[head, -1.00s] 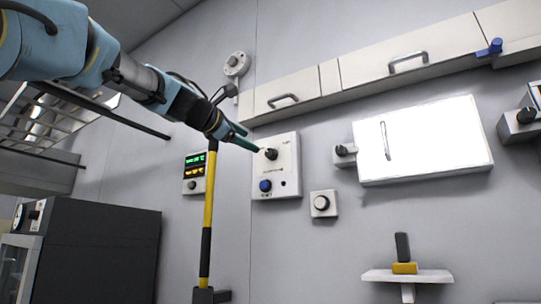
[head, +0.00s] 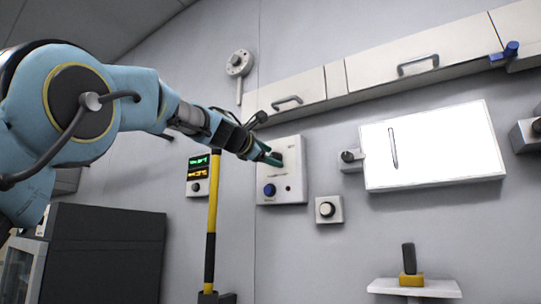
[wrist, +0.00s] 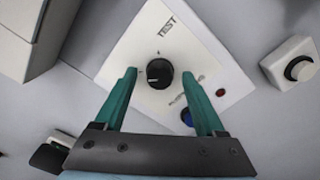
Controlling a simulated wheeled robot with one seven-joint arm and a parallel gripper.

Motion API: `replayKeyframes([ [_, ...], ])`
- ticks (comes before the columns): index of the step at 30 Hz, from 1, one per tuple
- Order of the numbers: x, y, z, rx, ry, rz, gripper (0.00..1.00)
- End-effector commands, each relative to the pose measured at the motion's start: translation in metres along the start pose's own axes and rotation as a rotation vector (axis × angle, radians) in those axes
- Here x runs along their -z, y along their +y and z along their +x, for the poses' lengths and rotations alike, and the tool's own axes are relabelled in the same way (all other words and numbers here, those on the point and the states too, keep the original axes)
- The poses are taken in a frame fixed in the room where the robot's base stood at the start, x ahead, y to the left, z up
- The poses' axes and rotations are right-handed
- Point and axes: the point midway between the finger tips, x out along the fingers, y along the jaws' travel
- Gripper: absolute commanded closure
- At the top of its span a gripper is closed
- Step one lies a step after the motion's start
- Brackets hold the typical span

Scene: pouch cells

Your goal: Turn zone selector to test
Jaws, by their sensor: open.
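The zone selector is a black knob (wrist: 159,72) on a white wall panel (wrist: 205,50). In the wrist view the panel has the word TEST printed above the knob and a small mark beside it. My gripper (wrist: 163,75) is open, with one teal finger on each side of the knob; I cannot tell whether they touch it. In the head view the gripper (head: 270,159) is at the upper part of the panel (head: 294,190) and hides the knob.
A blue button (head: 269,190) and a red light (wrist: 220,93) are on the same panel. A yellow and black pole (head: 212,220) stands left of it, near a display box (head: 198,175). Cabinets (head: 400,70) run above.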

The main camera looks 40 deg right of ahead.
Motion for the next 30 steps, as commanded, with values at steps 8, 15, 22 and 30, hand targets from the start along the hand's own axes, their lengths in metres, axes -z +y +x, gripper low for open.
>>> replayKeyframes([
  [8,0.0000,0.0000,-0.0003,0.000,0.000,0.000,0.53],
  [15,0.0000,-0.0001,-0.0003,0.000,0.000,0.000,0.80],
  [22,0.0000,-0.0002,-0.0003,0.001,0.000,0.000,1.00],
  [30,0.0003,-0.0005,-0.0003,0.001,0.000,0.012,1.00],
])
